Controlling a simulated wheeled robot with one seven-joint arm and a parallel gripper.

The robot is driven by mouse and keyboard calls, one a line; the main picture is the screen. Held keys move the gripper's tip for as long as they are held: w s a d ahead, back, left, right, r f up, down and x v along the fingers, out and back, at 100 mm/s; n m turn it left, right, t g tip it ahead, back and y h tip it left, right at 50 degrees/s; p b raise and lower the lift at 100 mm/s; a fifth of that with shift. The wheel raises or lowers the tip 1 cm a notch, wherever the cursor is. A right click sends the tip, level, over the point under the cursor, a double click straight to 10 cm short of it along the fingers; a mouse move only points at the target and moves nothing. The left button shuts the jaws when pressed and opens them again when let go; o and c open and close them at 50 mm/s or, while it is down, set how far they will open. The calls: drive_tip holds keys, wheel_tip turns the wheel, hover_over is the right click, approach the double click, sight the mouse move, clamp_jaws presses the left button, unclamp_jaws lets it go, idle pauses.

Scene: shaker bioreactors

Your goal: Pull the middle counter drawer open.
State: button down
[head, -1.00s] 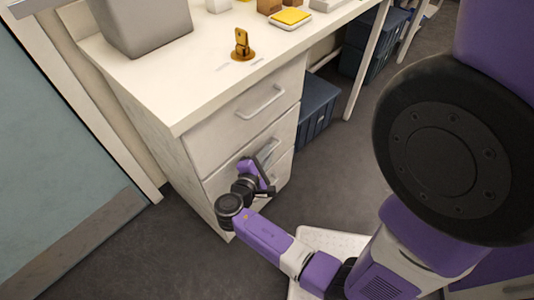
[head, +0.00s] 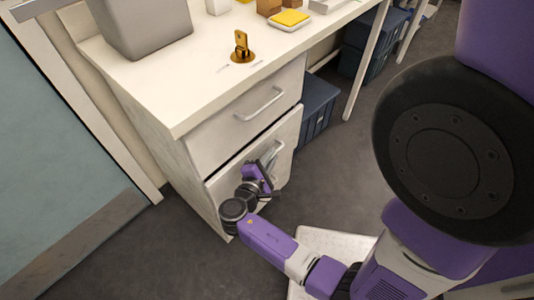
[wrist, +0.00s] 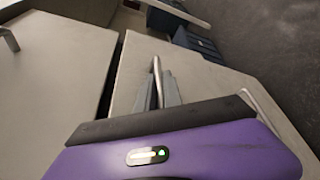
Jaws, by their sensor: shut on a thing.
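The middle drawer (head: 225,185) of the white counter stands slightly out from the counter's face, below the top drawer (head: 232,122). My gripper (head: 272,162) is at its front, shut on the metal bar handle (head: 278,149). In the wrist view, the grey fingers (wrist: 160,93) close around the handle (wrist: 156,72), and a dark gap runs between the middle drawer's front (wrist: 205,80) and the top drawer's front (wrist: 60,65). The purple gripper body hides part of the middle drawer's front.
The counter top (head: 165,95) holds a grey bin (head: 145,25), a gold fixture (head: 241,45) and a yellow-topped item (head: 290,18). Blue crates (head: 316,103) stand under the counter to the right. Grey floor (head: 335,185) is open in front of the drawers.

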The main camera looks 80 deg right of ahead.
drive_tip(key=s+a+p, duration=0.3)
drive_tip(key=s+a, duration=0.4)
drive_tip(key=s, duration=0.4)
drive_tip(key=s+a+p, duration=0.3)
drive_tip(key=s+a, duration=0.4)
drive_tip(key=s, duration=0.5)
drive_tip(key=shift+a, duration=0.2)
drive_tip(key=c, duration=1.8)
unclamp_jaws()
drive_tip(key=shift+o, duration=0.2)
drive_tip(key=v, duration=0.7)
drive_tip(key=shift+a, duration=0.35)
drive_tip(key=shift+r, duration=0.15)
